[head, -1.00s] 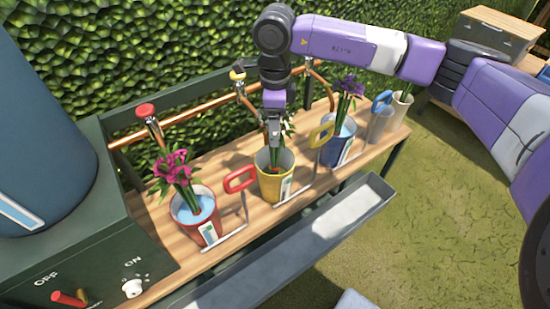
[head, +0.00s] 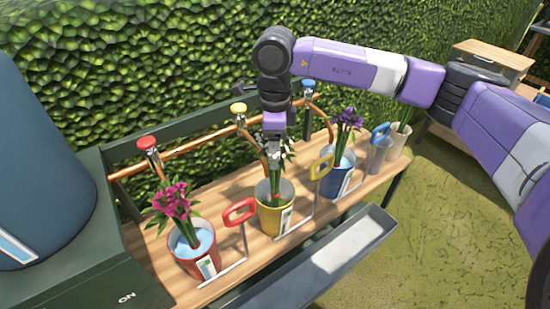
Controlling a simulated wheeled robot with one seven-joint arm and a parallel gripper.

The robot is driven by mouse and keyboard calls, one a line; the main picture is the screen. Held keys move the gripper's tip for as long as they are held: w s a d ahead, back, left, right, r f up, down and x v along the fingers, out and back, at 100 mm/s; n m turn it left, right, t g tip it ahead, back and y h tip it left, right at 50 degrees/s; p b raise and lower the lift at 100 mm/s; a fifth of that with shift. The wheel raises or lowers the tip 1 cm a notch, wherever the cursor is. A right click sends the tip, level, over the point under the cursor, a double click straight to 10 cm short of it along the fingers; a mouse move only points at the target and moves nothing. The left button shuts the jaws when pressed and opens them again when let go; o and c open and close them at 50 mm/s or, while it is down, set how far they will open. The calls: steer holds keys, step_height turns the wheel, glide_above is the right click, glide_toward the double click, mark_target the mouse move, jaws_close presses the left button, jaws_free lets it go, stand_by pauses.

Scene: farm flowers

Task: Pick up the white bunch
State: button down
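The white bunch (head: 288,150) is at the yellow bucket (head: 276,220) in the middle of the bench. Its green stems reach down into the bucket, and small white blooms show beside my gripper. My gripper (head: 274,160) points down over the bucket, among the leaves and blooms. Its fingertips are small and partly hidden by the bunch, so I cannot tell whether they are shut on it.
A red bucket (head: 193,250) with magenta flowers stands left; a blue bucket (head: 340,178) with purple flowers stands right. Taps (head: 238,110) on a copper pipe rise behind. Coloured handles (head: 239,212) stand between the buckets. A grey trough (head: 330,262) runs along the front.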

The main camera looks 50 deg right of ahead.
step_height(320, 180, up, 17)
steer(key=b, duration=0.1)
steer(key=shift+d+r, duration=0.1)
steer(key=shift+r, duration=0.05)
stand_by(0.5)
